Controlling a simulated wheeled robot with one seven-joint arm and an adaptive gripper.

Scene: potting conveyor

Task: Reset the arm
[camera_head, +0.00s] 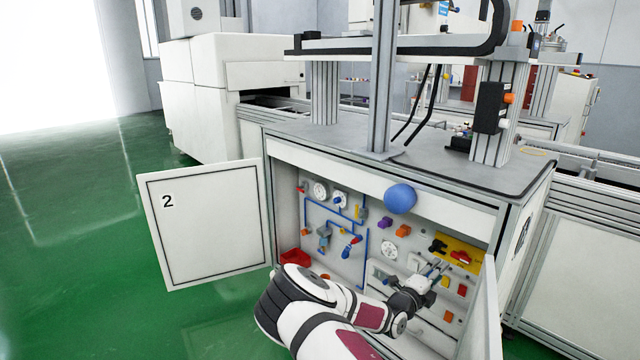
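My arm reaches from the bottom of the head view into the open cabinet (350,158). My gripper (436,268) is at the right part of the cabinet's inner panel, in front of the yellow plate (462,250) with a red handle (460,257) and a black handle (438,246). The fingers appear slightly apart. They are small in view, and I cannot tell whether they touch anything or hold anything.
The cabinet door marked 2 (205,220) stands open at the left, and a second door (482,315) stands open at the right, close to my gripper. A blue dome (400,198) is on the upper frame. Green floor (80,260) is clear at the left.

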